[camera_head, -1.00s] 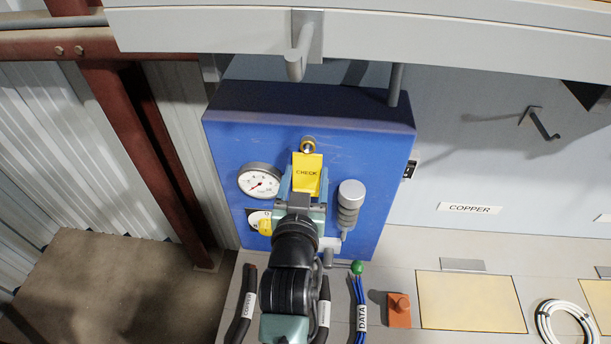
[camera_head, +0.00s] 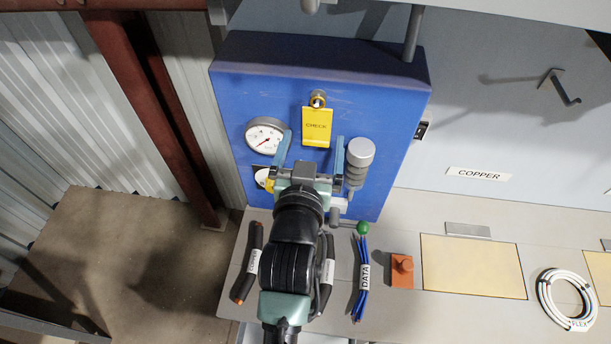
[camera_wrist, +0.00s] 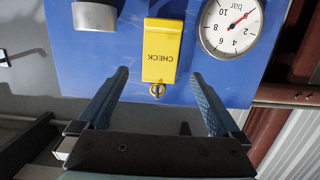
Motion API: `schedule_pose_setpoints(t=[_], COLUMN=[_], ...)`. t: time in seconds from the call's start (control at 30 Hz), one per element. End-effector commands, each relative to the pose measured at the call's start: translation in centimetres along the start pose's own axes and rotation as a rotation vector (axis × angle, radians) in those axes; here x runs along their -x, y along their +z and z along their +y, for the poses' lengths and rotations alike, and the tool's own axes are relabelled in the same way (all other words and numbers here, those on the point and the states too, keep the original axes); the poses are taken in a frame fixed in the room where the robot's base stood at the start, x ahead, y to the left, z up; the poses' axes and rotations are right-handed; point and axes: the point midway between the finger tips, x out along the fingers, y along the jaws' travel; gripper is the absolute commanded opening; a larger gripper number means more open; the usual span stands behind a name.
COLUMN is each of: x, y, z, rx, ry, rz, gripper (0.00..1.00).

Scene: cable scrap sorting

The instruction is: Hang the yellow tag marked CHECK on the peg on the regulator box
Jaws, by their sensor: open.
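The yellow CHECK tag (camera_head: 316,128) hangs at the peg (camera_head: 318,97) on the front of the blue regulator box (camera_head: 385,110). The peg's round end shows at the tag's top edge. In the wrist view the tag (camera_wrist: 161,50) appears upside down, with the peg (camera_wrist: 157,91) at its lower edge. My gripper (camera_head: 311,137) is open, its blue fingers spread to either side of the tag and apart from it. In the wrist view nothing is between the fingertips (camera_wrist: 160,72) but the tag and box face beyond.
A pressure gauge (camera_head: 264,135) is left of the tag and a grey cylinder fitting (camera_head: 359,160) is right. Cable pieces, including the blue DATA bundle (camera_head: 361,280), lie on the bench below. An orange block (camera_head: 402,270) and a white FLEX coil (camera_head: 566,300) lie farther right.

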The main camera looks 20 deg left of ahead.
Motion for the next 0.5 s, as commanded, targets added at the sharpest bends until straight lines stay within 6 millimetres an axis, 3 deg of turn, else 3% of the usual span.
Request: schedule_pose_setpoints(t=[0.3,0.5], x=[5.9,8.6], y=[0.4,0.2], z=[0.0,0.0], rx=[-0.001,0.000], ry=[0.000,0.000], rz=[-0.001,-0.001], gripper=[1.00,1.00])
